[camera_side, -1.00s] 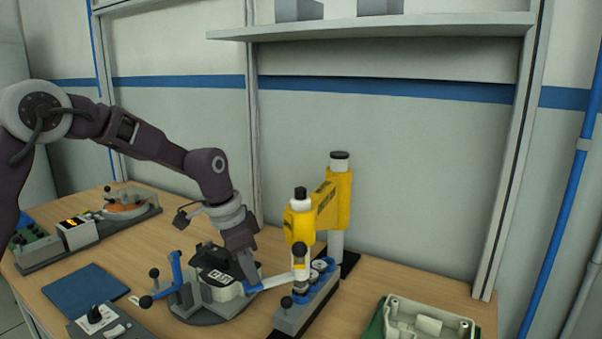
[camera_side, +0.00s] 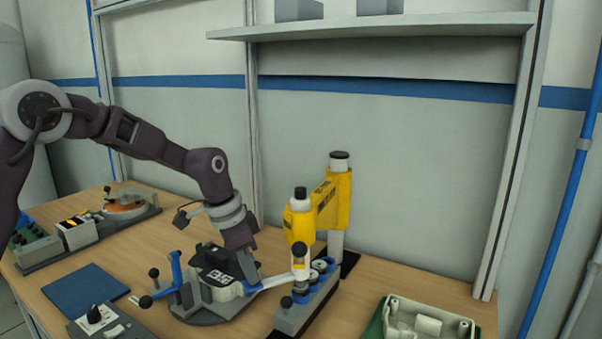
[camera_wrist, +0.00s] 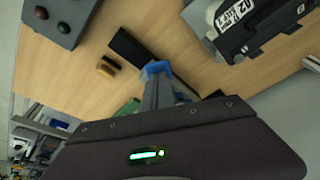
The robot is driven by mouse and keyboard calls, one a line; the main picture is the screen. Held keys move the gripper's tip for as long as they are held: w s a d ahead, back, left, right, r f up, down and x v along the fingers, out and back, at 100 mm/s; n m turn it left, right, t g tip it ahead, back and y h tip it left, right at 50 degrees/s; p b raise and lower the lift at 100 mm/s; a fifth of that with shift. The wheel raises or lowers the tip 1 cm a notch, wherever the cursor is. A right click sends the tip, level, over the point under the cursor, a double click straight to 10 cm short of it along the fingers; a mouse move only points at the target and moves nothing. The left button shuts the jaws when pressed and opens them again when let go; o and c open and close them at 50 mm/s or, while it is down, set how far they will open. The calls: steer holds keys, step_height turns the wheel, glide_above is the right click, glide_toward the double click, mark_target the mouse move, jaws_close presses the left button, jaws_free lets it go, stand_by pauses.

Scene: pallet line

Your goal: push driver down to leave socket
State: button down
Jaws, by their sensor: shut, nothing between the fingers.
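The yellow driver (camera_side: 325,205) stands upright on its post at the right of the work area, with a black knob on top. Its white lower end (camera_side: 300,257) hangs above a grey block (camera_side: 290,318) with several round cups (camera_side: 320,266); I cannot tell whether it sits in a socket. My gripper (camera_side: 250,280) is shut and empty, pointing down to the left of the driver and beside a white and black labelled unit (camera_side: 225,288) on a round fixture. In the wrist view, my narrow fingers (camera_wrist: 156,90) are together, with blue by their tips.
The labelled unit also shows in the wrist view (camera_wrist: 240,25). A blue mat (camera_side: 85,290) lies left, and a white open housing (camera_side: 460,328) front right. A shelf (camera_side: 370,27) hangs behind.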

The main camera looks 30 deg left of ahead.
steer(key=shift+s+f, duration=0.1)
steer(key=shift+f, duration=0.25)
stand_by(0.7)
steer(key=shift+r, duration=0.35)
stand_by(0.4)
steer(key=shift+r, duration=4.6)
steer(key=s+r+n+t+y, duration=0.1)
steer(key=s+r+n, duration=0.15)
steer(key=s, duration=0.65)
steer(key=s+r+n+t+y, duration=0.1)
steer(key=s+r, duration=0.3)
steer(key=s, duration=0.6)
steer(key=s+a+f+n, duration=0.1)
steer(key=s+f, duration=0.1)
steer(key=s, duration=0.4)
steer(key=s+f+n+t, duration=0.1)
steer(key=s+f+n, duration=0.1)
steer(key=s, duration=0.4)
steer(key=shift+s+a+f, duration=0.35)
steer(key=shift+f, duration=0.05)
